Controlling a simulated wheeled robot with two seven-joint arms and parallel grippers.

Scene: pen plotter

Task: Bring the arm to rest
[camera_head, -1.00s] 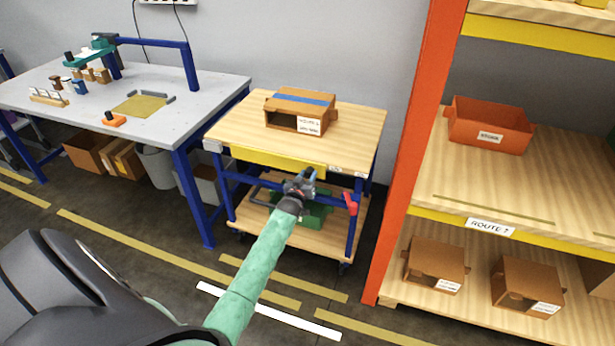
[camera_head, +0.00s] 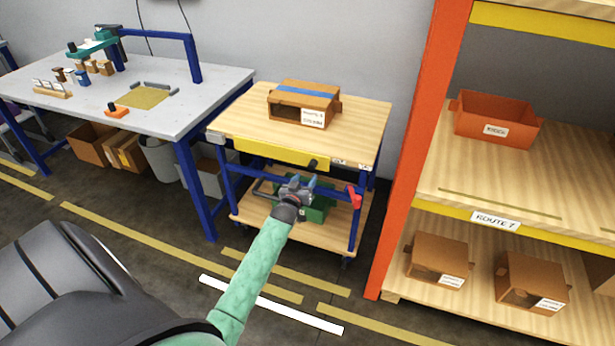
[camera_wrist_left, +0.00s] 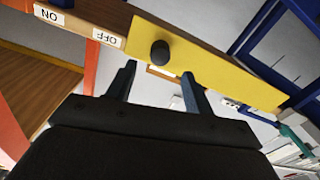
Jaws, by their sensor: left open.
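My left gripper (camera_head: 302,182) is in front of the wooden cart (camera_head: 355,115), just below its yellow front panel (camera_head: 265,153). In the left wrist view its two fingers (camera_wrist_left: 158,85) are spread apart with nothing between them. Beyond the fingers are the yellow panel (camera_wrist_left: 215,65) and a round dark knob (camera_wrist_left: 160,53) on it. The knob also shows in the head view (camera_head: 312,163), just above the gripper. My right gripper is not in view.
A cardboard box (camera_head: 287,111) with blue tape stands on the cart top. A green case (camera_head: 318,208) is on its lower shelf, partly hidden. A grey workbench (camera_head: 200,95) is at left. An orange-framed rack (camera_head: 415,150) with boxes is at right. Floor shows in front.

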